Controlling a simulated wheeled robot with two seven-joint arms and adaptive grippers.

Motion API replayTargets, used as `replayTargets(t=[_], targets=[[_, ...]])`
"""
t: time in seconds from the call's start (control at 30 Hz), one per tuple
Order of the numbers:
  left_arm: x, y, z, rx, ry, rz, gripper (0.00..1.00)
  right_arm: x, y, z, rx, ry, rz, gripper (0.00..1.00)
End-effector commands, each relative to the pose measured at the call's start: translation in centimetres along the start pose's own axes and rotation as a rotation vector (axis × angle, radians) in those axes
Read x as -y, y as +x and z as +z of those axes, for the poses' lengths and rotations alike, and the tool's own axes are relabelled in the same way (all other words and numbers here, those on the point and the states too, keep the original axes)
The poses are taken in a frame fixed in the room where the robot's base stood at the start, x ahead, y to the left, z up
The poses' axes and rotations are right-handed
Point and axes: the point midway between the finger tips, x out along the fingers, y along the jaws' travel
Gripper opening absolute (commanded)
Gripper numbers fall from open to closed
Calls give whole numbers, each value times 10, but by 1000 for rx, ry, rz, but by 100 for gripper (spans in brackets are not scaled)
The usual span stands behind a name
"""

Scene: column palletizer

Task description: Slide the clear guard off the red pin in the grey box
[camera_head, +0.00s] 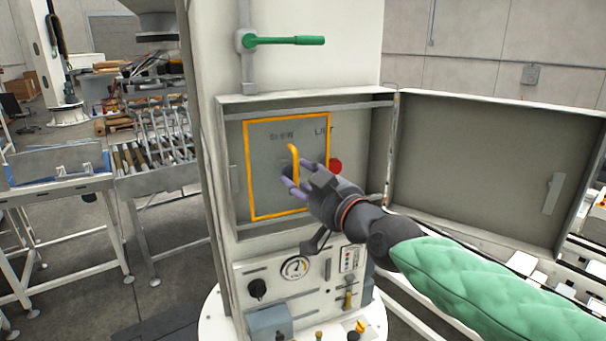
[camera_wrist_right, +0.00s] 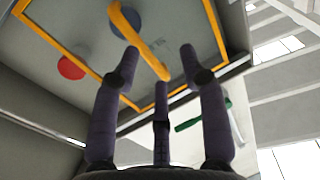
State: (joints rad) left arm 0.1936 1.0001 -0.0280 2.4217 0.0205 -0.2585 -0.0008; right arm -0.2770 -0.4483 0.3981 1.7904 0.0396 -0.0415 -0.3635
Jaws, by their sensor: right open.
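The grey box (camera_head: 235,215) on the machine column stands open. The clear guard (camera_head: 262,205) is an orange-framed panel inside it, with an orange upright bar handle (camera_head: 293,152). The red pin (camera_head: 335,167) shows at the guard's right frame edge, and in the wrist view it is a red disc (camera_wrist_right: 71,67) beside the orange frame. My right gripper (camera_head: 290,182) is at the handle's lower part, fingers apart. In the wrist view the handle (camera_wrist_right: 140,42) lies beyond the spread fingers (camera_wrist_right: 160,75). I cannot tell whether they touch it. My left gripper is out of view.
A blue disc (camera_wrist_right: 122,22) sits behind the handle. The box door (camera_head: 470,170) is swung open to the right. A green lever (camera_head: 290,40) is above the box. A control panel with a gauge (camera_head: 295,267) and knobs is below it.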

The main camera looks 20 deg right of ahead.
Motion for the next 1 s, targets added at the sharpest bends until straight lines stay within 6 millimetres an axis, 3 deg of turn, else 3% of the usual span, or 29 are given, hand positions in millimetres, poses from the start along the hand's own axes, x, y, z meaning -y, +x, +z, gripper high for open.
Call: replayTargets(t=[0.1,0.3,0.67,0.83,1.0], targets=[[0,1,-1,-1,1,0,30,1,19,3,5,-1,-2,43],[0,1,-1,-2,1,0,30,0,35,2,2,0,-1,43],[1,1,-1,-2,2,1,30,0,37,1,2,0,-2,43],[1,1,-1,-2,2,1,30,1,37,2,3,0,-2,0],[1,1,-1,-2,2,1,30,1,37,2,4,0,-3,0]])
